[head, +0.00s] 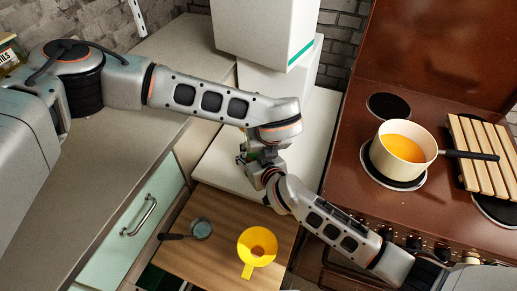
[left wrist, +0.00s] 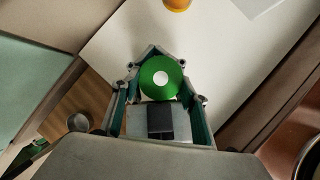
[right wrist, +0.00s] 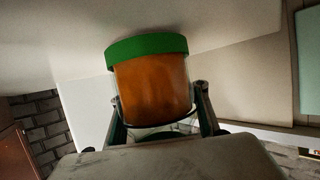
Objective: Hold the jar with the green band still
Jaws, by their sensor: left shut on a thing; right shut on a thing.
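The jar with the green band (right wrist: 150,90) fills the middle of the right wrist view, with orange contents. My right gripper (right wrist: 161,112) is shut on the jar, a finger at each side. In the left wrist view a green round lid (left wrist: 161,77) with a white centre sits between the fingers of my left gripper (left wrist: 162,88), which is shut on it.
A pot of orange liquid (head: 404,147) stands on the brown stove (head: 350,120) at right, beside a slatted wooden rack (head: 483,150). A yellow funnel (head: 257,247) and a small dark-handled pan (head: 201,229) lie on the wooden board below. The counter (head: 110,130) at left is bare.

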